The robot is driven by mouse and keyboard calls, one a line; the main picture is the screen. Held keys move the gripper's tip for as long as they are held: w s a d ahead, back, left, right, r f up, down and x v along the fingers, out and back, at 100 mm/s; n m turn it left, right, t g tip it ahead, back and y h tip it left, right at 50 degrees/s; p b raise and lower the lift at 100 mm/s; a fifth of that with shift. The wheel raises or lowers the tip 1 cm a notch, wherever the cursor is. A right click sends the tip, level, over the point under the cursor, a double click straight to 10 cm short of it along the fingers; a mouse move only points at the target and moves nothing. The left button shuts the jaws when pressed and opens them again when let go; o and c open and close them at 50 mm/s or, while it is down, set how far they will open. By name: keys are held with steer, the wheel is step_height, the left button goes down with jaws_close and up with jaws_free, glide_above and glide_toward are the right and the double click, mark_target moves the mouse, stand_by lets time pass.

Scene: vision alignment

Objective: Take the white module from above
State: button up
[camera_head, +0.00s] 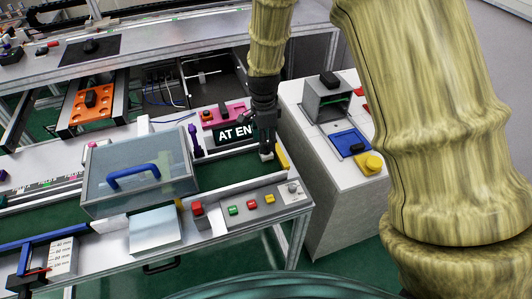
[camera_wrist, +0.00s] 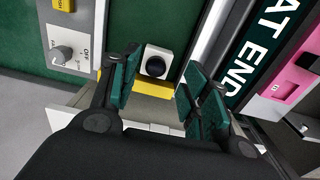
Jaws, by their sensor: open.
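The white module (camera_head: 267,154) is a small white block at the right end of the green conveyor (camera_head: 232,166). In the wrist view the white module (camera_wrist: 157,49) shows a black round spot on its face and lies between my two fingers, nearer the left one. My gripper (camera_head: 265,140) points down over the module in the head view. In the wrist view my gripper (camera_wrist: 160,78) is open, with dark green pads on both sides. I cannot tell how much height separates the fingertips from the module.
A yellow stop (camera_wrist: 152,89) sits beside the module. A black "AT END" sign (camera_head: 234,133) stands close behind the conveyor. A control panel (camera_head: 247,206) with coloured buttons runs along the front. A clear cover with a blue handle (camera_head: 134,177) stands to the left.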

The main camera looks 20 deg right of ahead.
steer(key=shift+s+f+p, duration=0.15)
steer(key=shift+f+p, duration=0.25)
steer(key=shift+f, duration=0.35)
steer(key=shift+f+p, duration=0.55)
steer(key=shift+f, duration=1.4)
steer(key=c, duration=0.8)
